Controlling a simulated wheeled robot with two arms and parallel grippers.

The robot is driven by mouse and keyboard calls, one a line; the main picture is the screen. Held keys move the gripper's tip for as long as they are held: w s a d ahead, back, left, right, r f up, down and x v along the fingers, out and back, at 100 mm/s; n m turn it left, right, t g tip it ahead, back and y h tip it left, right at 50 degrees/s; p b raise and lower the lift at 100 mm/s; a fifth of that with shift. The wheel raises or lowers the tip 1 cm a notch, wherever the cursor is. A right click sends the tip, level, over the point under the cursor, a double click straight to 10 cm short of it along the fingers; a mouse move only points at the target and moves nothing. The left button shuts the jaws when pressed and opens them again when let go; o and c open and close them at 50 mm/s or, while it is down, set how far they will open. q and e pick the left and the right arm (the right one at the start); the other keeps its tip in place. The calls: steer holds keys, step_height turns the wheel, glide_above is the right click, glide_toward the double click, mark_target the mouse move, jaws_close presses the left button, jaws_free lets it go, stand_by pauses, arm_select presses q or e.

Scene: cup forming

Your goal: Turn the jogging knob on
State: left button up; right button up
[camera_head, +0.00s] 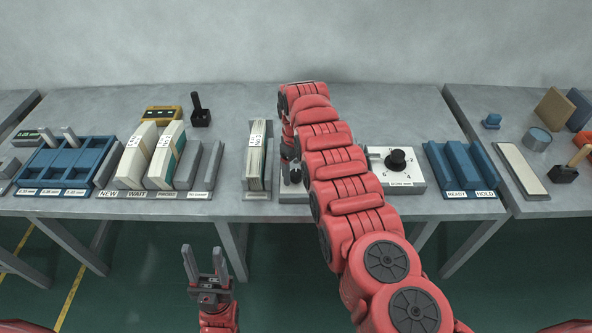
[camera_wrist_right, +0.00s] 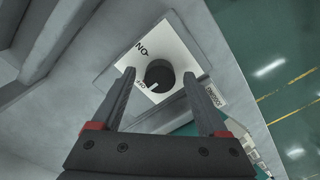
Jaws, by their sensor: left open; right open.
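The jogging knob (camera_wrist_right: 160,73) is a dark round knob on a white plate (camera_wrist_right: 174,47) marked ON and OFF in the right wrist view. Its white pointer line is at the OFF side. My right gripper (camera_wrist_right: 159,76) is open, and its two fingertips appear on either side of the knob without visible contact. I cannot tell if they are down around it or still above it. In the head view my right arm hides most of this knob's box (camera_head: 291,195). My left gripper (camera_head: 203,252) is open and empty in front of the table, away from the knob.
Another box with a black knob (camera_head: 397,159) stands right of my right arm. A holder with upright cards (camera_head: 258,160) is close on the left. Blue READY/HOLD trays (camera_head: 462,170) stand further right. Card slots (camera_head: 160,165) and a blue rack (camera_head: 68,165) fill the left.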

jaws_close()
stand_by(0.3)
steer(key=m+b, duration=0.1)
steer(key=m, duration=0.3)
steer(key=shift+f+m+b, duration=0.15)
steer(key=shift+m+b, duration=0.2)
steer(key=shift+m, duration=0.05)
steer(key=m+b, duration=0.3)
steer(key=m, duration=0.2)
steer(key=m+b, duration=0.1)
steer(key=m, duration=0.3)
steer(key=shift+b, duration=0.4)
steer(key=shift+m+b, duration=0.5)
steer(key=shift+m, duration=1.6)
